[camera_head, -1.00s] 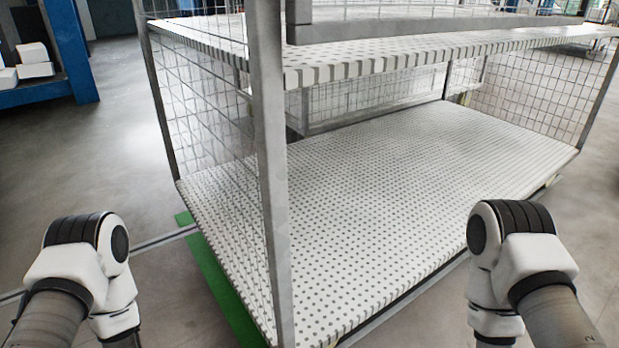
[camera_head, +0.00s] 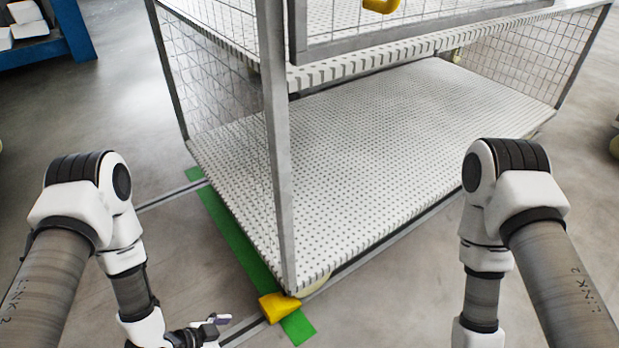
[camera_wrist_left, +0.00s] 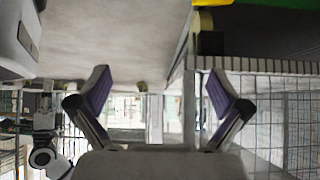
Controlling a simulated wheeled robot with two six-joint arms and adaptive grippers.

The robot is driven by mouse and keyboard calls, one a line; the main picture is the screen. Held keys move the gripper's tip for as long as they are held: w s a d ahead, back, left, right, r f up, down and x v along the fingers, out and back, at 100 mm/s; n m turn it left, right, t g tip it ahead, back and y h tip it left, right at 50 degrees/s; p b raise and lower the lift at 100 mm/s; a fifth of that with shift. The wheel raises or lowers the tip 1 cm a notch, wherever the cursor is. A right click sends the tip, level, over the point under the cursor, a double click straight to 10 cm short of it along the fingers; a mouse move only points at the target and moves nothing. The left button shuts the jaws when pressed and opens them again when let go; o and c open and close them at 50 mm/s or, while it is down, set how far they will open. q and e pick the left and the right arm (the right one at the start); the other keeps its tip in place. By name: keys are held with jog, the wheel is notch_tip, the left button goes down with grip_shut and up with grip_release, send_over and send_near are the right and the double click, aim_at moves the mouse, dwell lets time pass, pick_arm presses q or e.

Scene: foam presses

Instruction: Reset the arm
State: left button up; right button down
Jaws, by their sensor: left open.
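My left arm comes in from the left in the head view, bent downward. My left gripper (camera_head: 212,328) is low at the bottom edge of that view, left of the cart's front corner and apart from it. In the left wrist view the left gripper (camera_wrist_left: 158,95) has its two purple-padded fingers spread wide, with nothing between them. My right arm reaches in from the right and bends down out of the frame. The right gripper is below the picture edge and hidden.
A mesh-sided cart with a white perforated lower shelf (camera_head: 375,150) and an upper shelf (camera_head: 400,62) stands ahead. A green floor strip (camera_head: 232,232) and a yellow block (camera_head: 279,307) lie by its near corner. A blue rack (camera_head: 75,30) stands back left. Floor at left is clear.

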pick_arm(q)
jog(key=s+a+r+n+g+y+p, duration=0.1)
jog(key=s+r+n+y+p, duration=0.1)
jog(key=r+p, duration=1.35)
jog(key=s+a+r+n+g+y+p, duration=0.1)
jog(key=s+a+r+n+p, duration=0.15)
jog(key=r+p, duration=1.25)
jog(key=s+a+r+n+g+y+p, duration=0.3)
jog(key=s+a+r+n+y+p, duration=0.1)
jog(key=s+r+n, duration=0.3)
jog(key=shift+s+a+r+p, duration=0.25)
jog(key=shift+s+a+p, duration=0.4)
jog(key=shift+s, duration=0.35)
jog(key=shift+d, duration=0.1)
